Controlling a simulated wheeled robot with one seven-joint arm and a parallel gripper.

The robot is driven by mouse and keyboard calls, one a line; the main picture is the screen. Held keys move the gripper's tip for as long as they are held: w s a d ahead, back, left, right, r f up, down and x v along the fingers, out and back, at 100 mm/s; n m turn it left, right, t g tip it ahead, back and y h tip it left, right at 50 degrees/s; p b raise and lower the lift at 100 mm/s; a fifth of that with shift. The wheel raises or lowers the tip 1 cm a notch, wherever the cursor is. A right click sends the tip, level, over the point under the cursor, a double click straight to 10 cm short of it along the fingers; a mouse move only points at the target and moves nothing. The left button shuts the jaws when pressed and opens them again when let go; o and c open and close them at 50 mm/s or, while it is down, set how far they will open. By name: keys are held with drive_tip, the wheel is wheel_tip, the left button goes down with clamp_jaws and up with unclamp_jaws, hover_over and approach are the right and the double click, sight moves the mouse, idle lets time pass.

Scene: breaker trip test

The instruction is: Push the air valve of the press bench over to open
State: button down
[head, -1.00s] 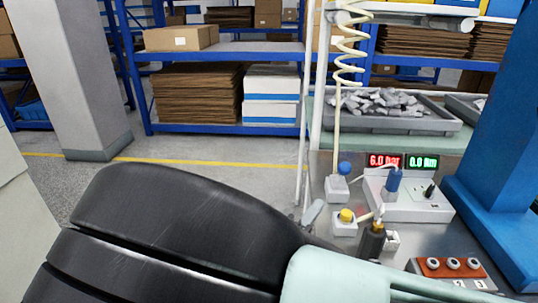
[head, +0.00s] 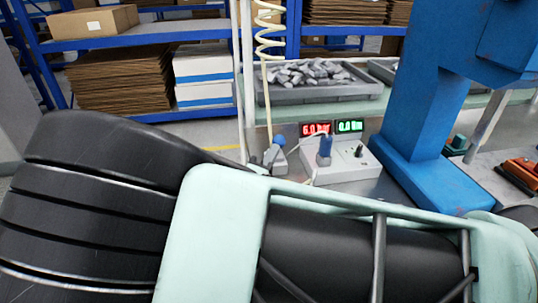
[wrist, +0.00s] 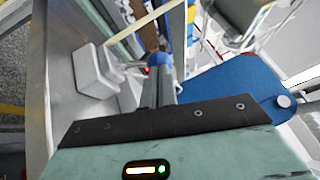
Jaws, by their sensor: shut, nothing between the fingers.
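On the press bench, a small pale block with a blue knob (head: 279,142) stands at the foot of the coiled air hose in the head view. It appears to be the air valve fitting, but its open or closed position cannot be told. My gripper (wrist: 163,82) is shut and empty in the wrist view. A blue rounded knob (wrist: 158,58) shows just beyond its fingertips; contact cannot be told. A white block (wrist: 94,76) lies left of the fingers. In the head view my arm hides the gripper and the front of the bench.
The blue press column (head: 410,110) rises farther right. A grey tray of metal parts (head: 315,80) is behind.

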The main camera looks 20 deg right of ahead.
drive_tip(key=shift+r, duration=0.1)
drive_tip(key=w+d+r+n+g+y+p, duration=0.1)
drive_tip(key=w+r+n+g+y+p, duration=0.2)
drive_tip(key=p, duration=2.1)
drive_tip(key=shift+w+d+r+n+g+y, duration=0.35)
drive_tip(key=shift+w+n+g+y, duration=0.95)
drive_tip(key=shift+w+g, duration=1.05)
drive_tip(key=shift+w+r+t, duration=0.1)
drive_tip(key=shift+w+t, duration=0.25)
